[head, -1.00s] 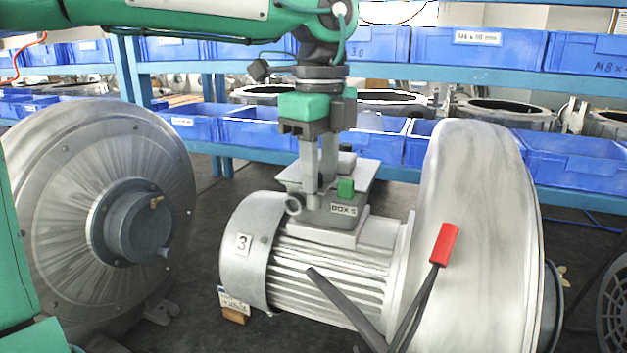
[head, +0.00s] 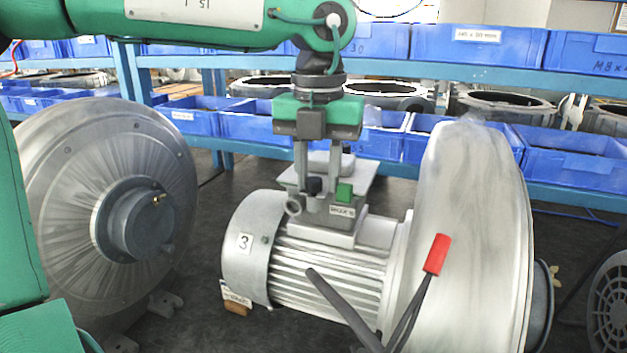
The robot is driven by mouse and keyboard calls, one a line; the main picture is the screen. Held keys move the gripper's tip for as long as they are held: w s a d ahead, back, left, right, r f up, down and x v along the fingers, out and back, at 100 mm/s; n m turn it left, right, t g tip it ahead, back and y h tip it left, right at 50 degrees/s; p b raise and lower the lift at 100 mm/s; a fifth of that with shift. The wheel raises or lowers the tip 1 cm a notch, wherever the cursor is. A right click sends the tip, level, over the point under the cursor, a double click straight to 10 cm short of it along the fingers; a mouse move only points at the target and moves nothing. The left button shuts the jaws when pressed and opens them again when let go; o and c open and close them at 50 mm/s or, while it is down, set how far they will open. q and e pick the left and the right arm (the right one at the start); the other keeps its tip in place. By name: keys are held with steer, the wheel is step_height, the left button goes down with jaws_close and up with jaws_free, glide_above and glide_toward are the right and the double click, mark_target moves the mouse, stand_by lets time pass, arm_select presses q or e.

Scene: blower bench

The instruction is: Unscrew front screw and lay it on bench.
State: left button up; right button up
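The motor's terminal box (head: 334,224) sits on top of the grey motor (head: 325,270) in the middle of the head view, with a flat lid plate (head: 362,178) above it. My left gripper (head: 318,187) points straight down over the box's front side, its two fingers side by side and apart. A small dark knob-like piece, seemingly the front screw (head: 314,186), shows between the fingertips, nearer the left finger. A gap shows on its right; contact is not clear. A green block (head: 344,193) is beside the right fingertip. My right gripper is not in view.
The blower's big round housing (head: 470,240) rises right of the motor. A cable with a red end (head: 437,254) and a dark rod stand in front. Another blower (head: 100,210) is at left. Blue bins (head: 475,47) fill shelves behind. Dark bench surface (head: 215,215) shows between the blowers.

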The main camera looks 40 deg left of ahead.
arm_select(q)
steer(key=m+p, duration=0.1)
steer(key=m, duration=0.3)
steer(key=shift+r+m, duration=0.1)
steer(key=shift+m, duration=0.3)
steer(key=m, duration=0.2)
steer(key=shift+m, duration=0.3)
steer(key=shift+c, duration=0.4)
